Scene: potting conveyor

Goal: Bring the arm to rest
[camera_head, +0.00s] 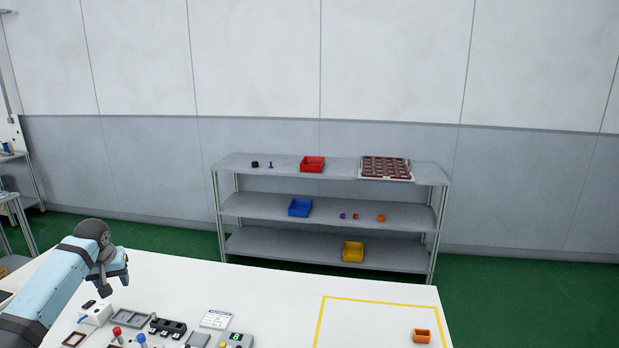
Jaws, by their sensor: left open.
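My left arm comes in from the lower left, light blue with dark bands. My left gripper (116,280) hangs at its end, above the left part of the white table (270,288). It is open, and I see nothing between its fingers. My right gripper and right arm are not in this view.
Grey fixtures and red and blue knobs (117,331) crowd the table's front left. The table's middle is clear. A grey shelf (233,164) with coloured bins stands behind, against the wall.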

